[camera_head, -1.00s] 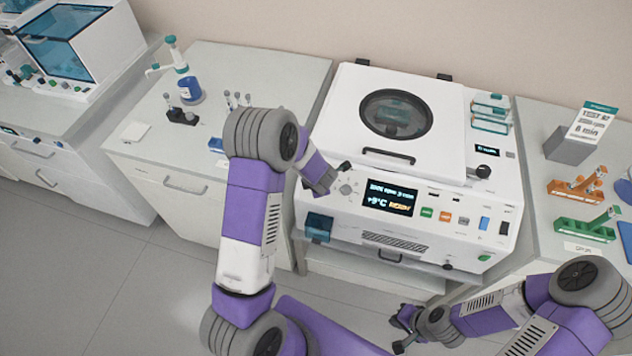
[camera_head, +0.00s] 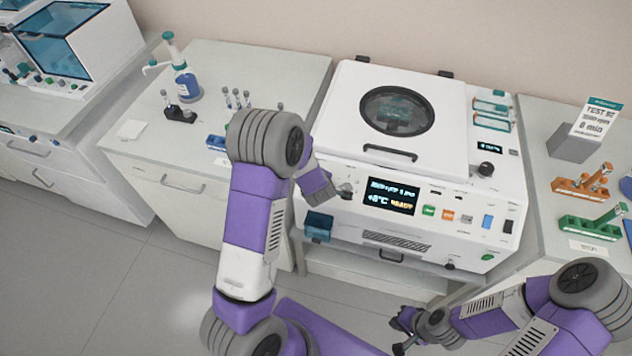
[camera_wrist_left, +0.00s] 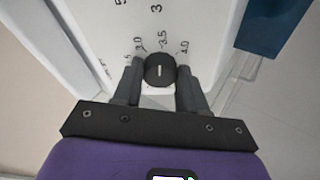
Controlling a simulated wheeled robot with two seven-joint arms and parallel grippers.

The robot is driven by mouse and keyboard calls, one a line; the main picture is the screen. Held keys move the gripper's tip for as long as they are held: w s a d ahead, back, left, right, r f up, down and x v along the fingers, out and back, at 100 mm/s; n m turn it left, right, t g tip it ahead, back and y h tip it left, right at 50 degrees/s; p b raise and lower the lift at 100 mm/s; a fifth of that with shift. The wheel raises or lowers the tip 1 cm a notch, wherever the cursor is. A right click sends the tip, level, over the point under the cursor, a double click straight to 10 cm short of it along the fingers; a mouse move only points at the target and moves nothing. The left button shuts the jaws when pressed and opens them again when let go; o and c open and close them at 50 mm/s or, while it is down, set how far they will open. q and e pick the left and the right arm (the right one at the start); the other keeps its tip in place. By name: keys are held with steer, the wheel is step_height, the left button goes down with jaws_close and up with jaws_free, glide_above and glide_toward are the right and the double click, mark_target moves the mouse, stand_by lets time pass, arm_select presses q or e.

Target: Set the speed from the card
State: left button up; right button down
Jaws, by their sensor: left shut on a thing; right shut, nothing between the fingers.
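The speed dial is a black round knob (camera_wrist_left: 160,70) with a white pointer mark, set in a ring of printed numbers on the machine's white front. My left gripper (camera_wrist_left: 158,84) is shut on the knob, one finger on each side. In the head view the left gripper (camera_head: 335,192) is at the left of the lit display (camera_head: 391,196), which shows READY; its upper line is too small to read surely. The card (camera_head: 598,118) stands at the right, reading TEST and 6 min; its middle line is blurred. My right gripper (camera_head: 402,343) is shut and empty, low in front of the machine.
The white machine (camera_head: 345,100) has a closed lid with a round window (camera_head: 397,110). Green and orange buttons (camera_head: 438,213) sit right of the display. Orange and green tube racks (camera_head: 590,228) stand on the right bench. The left bench holds a blue bottle (camera_head: 187,85).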

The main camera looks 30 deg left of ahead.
arm_select(q)
steer(key=shift+m, duration=0.4)
steer(key=o, duration=1.1)
steer(key=shift+c, duration=0.2)
steer(key=shift+r, duration=0.1)
steer(key=p+v, duration=0.1)
steer(key=v, duration=0.6)
steer(key=shift+s+p, duration=0.25)
steer(key=shift+p, duration=0.05)
